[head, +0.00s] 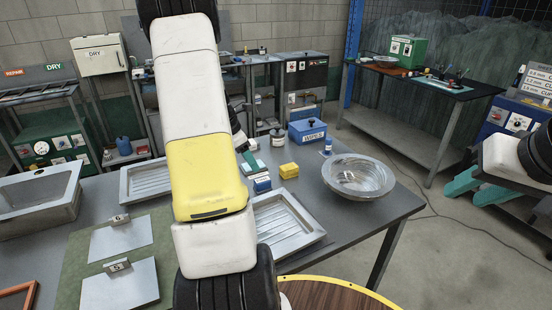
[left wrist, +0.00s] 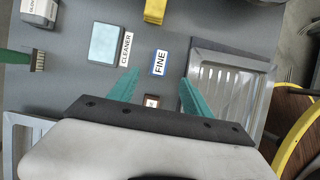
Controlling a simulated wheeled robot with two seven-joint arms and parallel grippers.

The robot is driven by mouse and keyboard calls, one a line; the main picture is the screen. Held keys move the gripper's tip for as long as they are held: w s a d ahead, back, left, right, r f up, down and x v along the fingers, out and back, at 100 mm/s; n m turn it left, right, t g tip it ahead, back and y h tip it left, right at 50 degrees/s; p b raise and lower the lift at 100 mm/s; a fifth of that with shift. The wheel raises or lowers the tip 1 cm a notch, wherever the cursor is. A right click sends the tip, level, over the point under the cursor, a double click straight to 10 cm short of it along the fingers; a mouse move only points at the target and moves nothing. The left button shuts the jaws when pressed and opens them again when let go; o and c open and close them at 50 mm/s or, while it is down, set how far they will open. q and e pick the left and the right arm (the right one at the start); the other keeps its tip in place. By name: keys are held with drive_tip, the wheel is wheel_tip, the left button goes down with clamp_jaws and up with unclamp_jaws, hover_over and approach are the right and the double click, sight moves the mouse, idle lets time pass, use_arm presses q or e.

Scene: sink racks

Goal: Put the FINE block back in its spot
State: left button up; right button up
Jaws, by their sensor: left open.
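The FINE block (left wrist: 159,62) shows in the left wrist view as a white label with a blue edge on the grey table. In the head view, the blue block with a white top (head: 262,185), beside my left arm, appears to be it. My left gripper (left wrist: 160,78) is open and empty, its green fingertips either side of a line just short of the block. In the head view my arm hides this gripper. My right gripper (head: 478,180) is off the table at the right, its green fingers apart. I cannot tell which place is the block's spot.
A teal CLEANER block (left wrist: 105,43), a yellow block (head: 289,170) and a small orange-edged label (left wrist: 152,101) are close by. A ribbed metal rack (head: 318,236) lies in front.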

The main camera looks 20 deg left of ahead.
use_arm(q)
drive_tip(key=s+d+r+m, duration=0.3)
drive_tip(key=d+r+m, duration=0.3)
drive_tip(key=d+r, duration=0.1)
drive_tip(key=s+d+r+m, duration=0.3)
drive_tip(key=d+r+m, duration=0.3)
drive_tip(key=d+r, duration=0.15)
drive_tip(key=s+d+r+m+t, duration=0.1)
drive_tip(key=s+d+r+m, duration=0.2)
drive_tip(key=s+d+m, duration=0.2)
drive_tip(key=s+d+r+m+t, duration=0.1)
drive_tip(key=s+d+r+m, duration=0.2)
drive_tip(key=s+m, duration=0.8)
drive_tip(key=shift+s+d+m+t+y, duration=0.2)
drive_tip(key=shift+d+m+t+y, duration=0.15)
drive_tip(key=shift+d, duration=0.7)
